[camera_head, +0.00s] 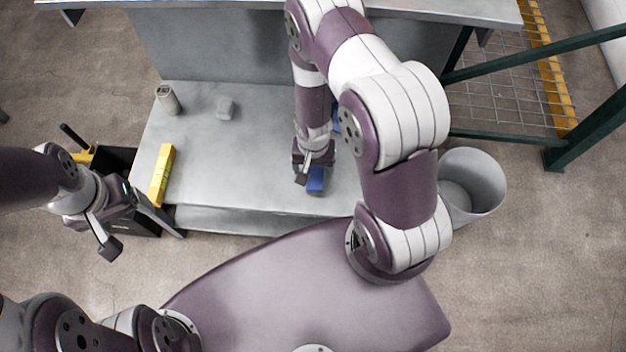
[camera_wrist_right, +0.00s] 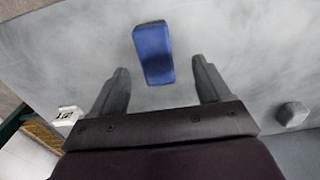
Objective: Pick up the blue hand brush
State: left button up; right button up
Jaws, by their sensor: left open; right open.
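The blue hand brush (camera_head: 316,179) lies on the grey table near its front edge; only a blue block-like part shows, partly behind my right gripper. In the right wrist view it is a blue block (camera_wrist_right: 153,53) with a dark far end. My right gripper (camera_head: 306,170) is open above the table. In its wrist view the brush lies ahead, between the lines of the two fingers, with clear gaps on both sides; I see no contact. My left gripper (camera_head: 125,222) is open and empty, left of the table.
A yellow box (camera_head: 161,176), a grey can (camera_head: 168,100) and a small grey block (camera_head: 225,108) stand on the table (camera_head: 240,150). Another blue patch (camera_head: 336,119) shows behind my right arm. A grey bin (camera_head: 473,187) stands right of the table. A black crate (camera_head: 117,160) is at left.

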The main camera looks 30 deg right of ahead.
aim_at(315, 175)
jog(key=f+b, duration=0.1)
jog(key=f, duration=0.2)
jog(key=f+b, duration=0.1)
jog(key=f, duration=0.1)
jog(key=shift+s+d+f+b, duration=0.1)
jog(key=shift+d+f+b, duration=0.05)
jog(key=shift+d+b, duration=0.15)
jog(key=shift+f, duration=0.25)
jog(key=c, duration=1.2)
notch_tip(315, 175, up, 5)
jog(key=p, duration=0.3)
jog(key=shift+r, duration=0.2)
jog(key=shift+s+d+r+b, duration=0.15)
jog(key=shift+s+d+b, duration=0.25)
jog(key=shift+s+d, duration=0.25)
jog(key=s+d+r, duration=0.4)
jog(key=s, duration=0.1)
jog(key=s+d+r+p, duration=0.1)
jog(key=s+d, duration=0.1)
jog(key=shift+s+d+r, duration=0.2)
jog(key=shift+d+r, duration=0.05)
jog(key=shift+r, duration=0.15)
